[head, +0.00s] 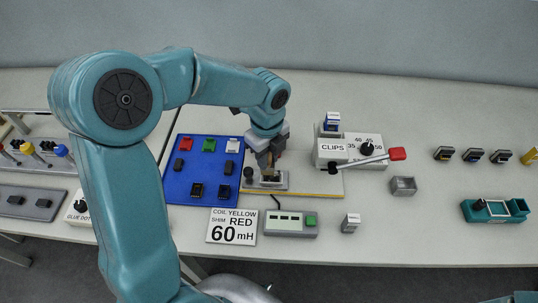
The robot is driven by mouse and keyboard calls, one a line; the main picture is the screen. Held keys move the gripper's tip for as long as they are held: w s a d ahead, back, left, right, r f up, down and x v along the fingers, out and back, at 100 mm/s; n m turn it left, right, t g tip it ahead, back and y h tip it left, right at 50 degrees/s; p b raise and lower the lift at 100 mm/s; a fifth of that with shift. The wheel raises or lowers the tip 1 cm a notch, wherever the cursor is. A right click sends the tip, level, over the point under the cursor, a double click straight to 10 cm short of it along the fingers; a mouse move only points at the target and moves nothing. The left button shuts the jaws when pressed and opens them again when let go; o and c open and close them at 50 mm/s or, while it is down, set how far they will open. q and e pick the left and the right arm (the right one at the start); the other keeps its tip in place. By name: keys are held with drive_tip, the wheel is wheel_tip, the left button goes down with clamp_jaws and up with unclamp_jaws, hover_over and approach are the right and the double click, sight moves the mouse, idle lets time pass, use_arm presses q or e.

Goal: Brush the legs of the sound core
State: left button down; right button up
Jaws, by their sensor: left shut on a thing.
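My left gripper (266,158) is shut on a small tan-brown thing (264,161), mostly hidden by the fingers, so I cannot tell what it is. It points down right over a small grey fixture (275,184) on a yellow-edged board (315,187). I cannot tell whether the held thing touches what is in the fixture. Several black core-like pieces lie on the blue mat (173,191), one of them at its lower middle (196,190). I cannot tell which core is sound. My right gripper is not in view.
A CLIPS box (333,152) with a red-handled lever (397,154) stands right of the fixture. A meter with a green button (284,223) and a sign reading 60 mH (232,226) lie in front. A teal tray (495,211) is at far right. The front right table is clear.

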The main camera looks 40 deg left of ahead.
use_arm(q)
drive_tip(key=shift+w+d, duration=0.3)
drive_tip(key=shift+d, duration=0.2)
drive_tip(key=shift+w+d, duration=0.3)
drive_tip(key=shift+d, duration=0.2)
drive_tip(key=shift+s+a, duration=0.35)
drive_tip(key=shift+a, duration=0.2)
drive_tip(key=shift+s+a, duration=0.3)
drive_tip(key=shift+a, duration=0.2)
drive_tip(key=shift+w+d+p, duration=0.15)
drive_tip(key=shift+w+d, duration=0.2)
drive_tip(key=shift+d, duration=0.2)
drive_tip(key=shift+w+d+p, duration=0.15)
drive_tip(key=shift+w+d, duration=0.15)
drive_tip(key=shift+d, duration=0.2)
wheel_tip(320, 180, up, 9)
drive_tip(key=p, duration=0.7)
drive_tip(key=shift+p, duration=0.35)
drive_tip(key=shift+f, duration=0.15)
